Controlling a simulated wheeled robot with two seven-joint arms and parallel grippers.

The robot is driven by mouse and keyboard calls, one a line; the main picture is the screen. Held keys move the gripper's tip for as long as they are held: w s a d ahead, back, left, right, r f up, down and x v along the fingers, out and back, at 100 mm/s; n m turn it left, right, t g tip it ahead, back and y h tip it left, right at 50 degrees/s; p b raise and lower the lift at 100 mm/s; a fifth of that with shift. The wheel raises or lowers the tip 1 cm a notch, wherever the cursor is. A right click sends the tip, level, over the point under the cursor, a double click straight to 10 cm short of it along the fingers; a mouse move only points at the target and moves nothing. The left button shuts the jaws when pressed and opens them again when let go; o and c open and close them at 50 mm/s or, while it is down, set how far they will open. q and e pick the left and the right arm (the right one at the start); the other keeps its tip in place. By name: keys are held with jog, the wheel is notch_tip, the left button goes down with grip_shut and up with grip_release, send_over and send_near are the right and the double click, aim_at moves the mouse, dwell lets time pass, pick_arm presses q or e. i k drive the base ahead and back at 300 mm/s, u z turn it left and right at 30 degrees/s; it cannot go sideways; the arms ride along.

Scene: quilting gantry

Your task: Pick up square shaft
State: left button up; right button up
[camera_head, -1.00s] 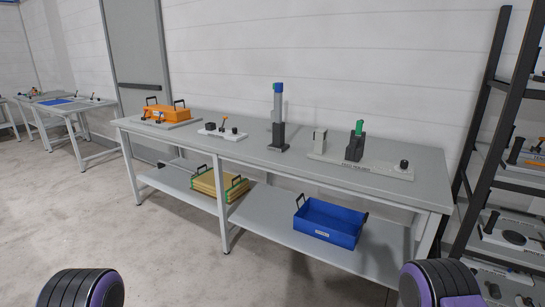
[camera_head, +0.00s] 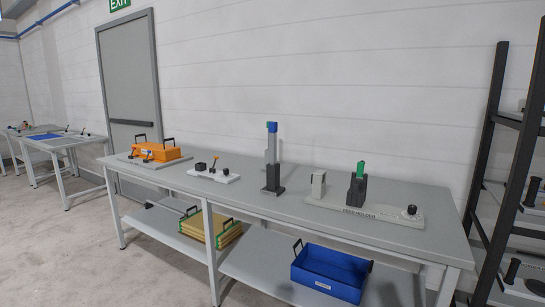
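A tall upright grey square shaft with a blue top (camera_head: 272,145) stands in a dark block holder (camera_head: 272,179) at the middle of the grey workbench (camera_head: 235,195). Its lower end is hidden in the holder. To its right, a light base plate marked "FEED HOLDER" (camera_head: 340,206) carries a light grey block (camera_head: 318,184), a dark block (camera_head: 357,190) with a green-topped piece (camera_head: 361,169) upright in it, and a black knob (camera_head: 411,211). Neither of my grippers is in view, so nothing is seen touching the shaft.
An orange case (camera_head: 153,151) and a small white fixture (camera_head: 214,175) stand on the bench's left part. The lower shelf holds tan boards (camera_head: 208,228) and a blue bin (camera_head: 330,271). A dark rack (camera_head: 509,150) stands close on the right. Floor at left is clear.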

aim_at(272, 125)
jog(key=u, duration=0.05)
jog(key=k, duration=0.3)
jog(key=u, duration=0.75)
jog(key=i, duration=1.95)
jog(key=z, duration=0.85)
